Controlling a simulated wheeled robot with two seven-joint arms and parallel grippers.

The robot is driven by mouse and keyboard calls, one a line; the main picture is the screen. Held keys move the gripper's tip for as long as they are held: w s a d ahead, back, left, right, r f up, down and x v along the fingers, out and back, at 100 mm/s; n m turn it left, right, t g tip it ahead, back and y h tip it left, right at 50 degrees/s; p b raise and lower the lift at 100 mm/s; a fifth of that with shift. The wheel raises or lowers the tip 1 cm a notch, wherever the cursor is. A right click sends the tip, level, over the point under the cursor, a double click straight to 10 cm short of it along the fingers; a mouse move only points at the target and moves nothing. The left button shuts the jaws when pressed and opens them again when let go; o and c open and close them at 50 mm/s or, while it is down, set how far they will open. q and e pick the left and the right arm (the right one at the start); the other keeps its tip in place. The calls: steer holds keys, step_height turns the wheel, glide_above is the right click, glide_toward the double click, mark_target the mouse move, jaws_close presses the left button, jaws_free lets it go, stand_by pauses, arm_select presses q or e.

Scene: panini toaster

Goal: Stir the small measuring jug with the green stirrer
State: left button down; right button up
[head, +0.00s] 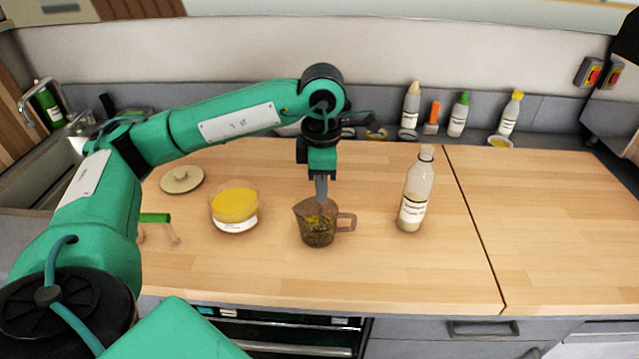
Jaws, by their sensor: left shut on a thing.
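The small measuring jug (319,229) stands upright on the wooden counter, brownish and see-through, with dark, yellow-flecked contents and its handle to the right. My left gripper (321,188) points straight down above the jug, its tip at the jug's mouth. It is shut on a slim thing that I take to be the green stirrer; the fingers and the jug hide most of it, and I cannot tell how deep it reaches. My right gripper is out of view.
A glass bowl of yellow stuff (234,206) stands left of the jug, with a round lid (182,179) behind it. A low green-topped frame (155,218) is partly behind my arm. A bottle (416,190) stands to the right. The right counter (540,220) is clear.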

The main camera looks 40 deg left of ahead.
arm_select(q)
steer(key=shift+w+a+b, duration=0.5)
steer(key=shift+w+a, duration=0.1)
steer(key=shift+w, duration=0.25)
steer(key=shift+s+a+b, duration=0.3)
steer(key=shift+s+a, duration=0.05)
steer(key=shift+a, duration=0.15)
